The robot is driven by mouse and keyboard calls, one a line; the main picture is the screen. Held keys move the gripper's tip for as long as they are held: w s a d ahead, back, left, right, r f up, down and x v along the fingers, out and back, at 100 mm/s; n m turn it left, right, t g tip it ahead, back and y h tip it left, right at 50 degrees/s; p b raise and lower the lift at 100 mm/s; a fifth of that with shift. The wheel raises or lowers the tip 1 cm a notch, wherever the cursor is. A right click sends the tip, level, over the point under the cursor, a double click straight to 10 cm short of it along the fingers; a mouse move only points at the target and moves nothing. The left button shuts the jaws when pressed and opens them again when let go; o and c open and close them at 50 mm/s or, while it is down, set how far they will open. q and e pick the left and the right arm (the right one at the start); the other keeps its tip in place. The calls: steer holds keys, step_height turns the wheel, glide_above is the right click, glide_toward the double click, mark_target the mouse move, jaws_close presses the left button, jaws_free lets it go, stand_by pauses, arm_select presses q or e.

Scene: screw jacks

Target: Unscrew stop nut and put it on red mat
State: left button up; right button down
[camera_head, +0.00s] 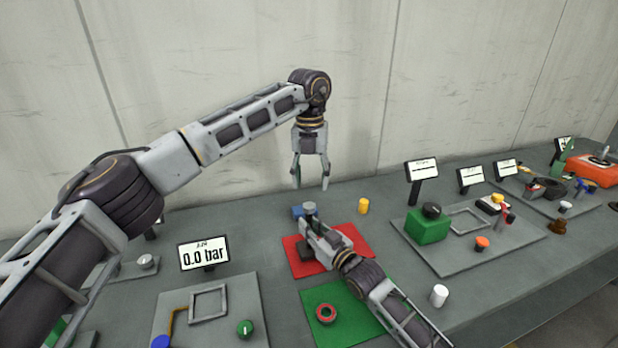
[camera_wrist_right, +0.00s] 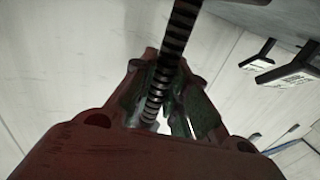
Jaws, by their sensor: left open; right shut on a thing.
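My left gripper (camera_head: 311,184) hangs open and empty, fingers down, above the back of the bench in the head view. My right gripper (camera_head: 309,225) is low over the red mat (camera_head: 354,238). In the right wrist view a dark threaded screw (camera_wrist_right: 178,35) runs between its fingers, which are shut on it. A grey cap-like part (camera_head: 310,208) shows just beyond the fingers in the head view; I cannot tell whether it is the stop nut. A red ring (camera_head: 325,313) lies on the green mat (camera_head: 350,310). My right gripper and arm hide part of the red mat.
A blue block (camera_head: 298,211) is behind the red mat and a yellow cylinder (camera_head: 363,206) stands at its back right. A white cylinder (camera_head: 438,296) stands right of the green mat. A 0.0 bar display (camera_head: 203,253) is at left. A green box (camera_head: 428,226) stands on a plate at right.

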mark_target(309, 205)
arm_select(q)
steer(key=m, duration=0.4)
steer(key=shift+a+m, duration=0.15)
steer(key=shift+m, duration=0.25)
steer(key=m, duration=0.3)
steer(key=shift+m, duration=0.3)
steer(key=m, duration=0.4)
steer(key=shift+s+a+m, duration=0.1)
steer(key=shift+m, duration=0.3)
steer(key=m, duration=0.4)
steer(key=shift+f, duration=0.1)
steer(key=shift+f, duration=3.95)
